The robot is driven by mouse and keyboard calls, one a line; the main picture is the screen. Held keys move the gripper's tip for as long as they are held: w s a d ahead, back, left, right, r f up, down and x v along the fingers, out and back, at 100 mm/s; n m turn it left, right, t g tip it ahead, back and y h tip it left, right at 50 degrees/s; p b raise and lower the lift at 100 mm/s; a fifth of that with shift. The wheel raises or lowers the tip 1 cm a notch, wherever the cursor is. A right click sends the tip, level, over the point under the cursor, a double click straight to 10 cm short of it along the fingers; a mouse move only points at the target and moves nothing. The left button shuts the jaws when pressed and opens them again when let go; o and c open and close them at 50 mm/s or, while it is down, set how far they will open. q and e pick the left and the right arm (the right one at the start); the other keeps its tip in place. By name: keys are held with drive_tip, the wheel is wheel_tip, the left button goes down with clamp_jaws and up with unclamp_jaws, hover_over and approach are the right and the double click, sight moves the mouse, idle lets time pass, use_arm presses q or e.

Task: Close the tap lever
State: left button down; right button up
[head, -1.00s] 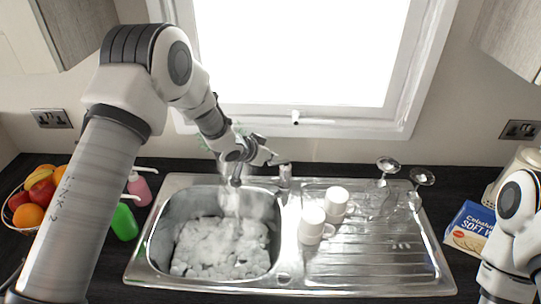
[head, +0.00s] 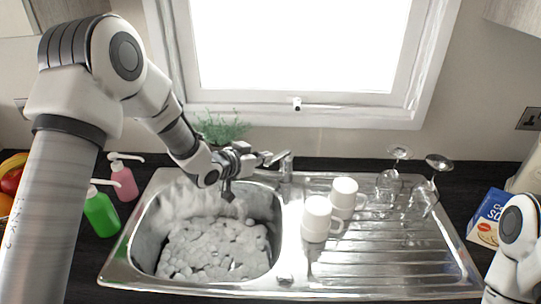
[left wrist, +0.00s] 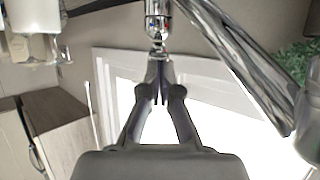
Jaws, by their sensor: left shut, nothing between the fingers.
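The chrome tap (head: 287,172) stands at the back edge of the sink, behind the bowl. In the left wrist view its body (left wrist: 155,24) with a red and blue mark is at top centre, and its spout (left wrist: 236,42) slants down to the right. My left gripper (head: 266,158) is just left of the tap top in the head view. In the left wrist view its fingers (left wrist: 158,82) are shut and empty, with the tips close to the small chrome lever end (left wrist: 158,48); I cannot tell whether they touch. My right arm shows at lower right, its gripper out of sight.
The steel sink bowl (head: 150,235) holds white foam (head: 215,250). White mugs (head: 317,218) and upturned glasses (head: 388,180) stand on the drainer (head: 385,250). Green (head: 101,212) and pink (head: 123,182) bottles stand left. A plant (head: 222,128) and window are behind, a blue box (head: 487,215) right.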

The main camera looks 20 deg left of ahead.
use_arm(q)
drive_tip(key=shift+s+f, duration=0.15)
drive_tip(key=r+p, duration=0.3)
drive_tip(key=r, duration=0.1)
drive_tip(key=shift+w+d+p, duration=0.1)
drive_tip(key=shift+w+p, duration=0.2)
drive_tip(key=b+v, duration=0.3)
drive_tip(key=v, duration=0.7)
drive_tip(key=shift+s+f, duration=0.2)
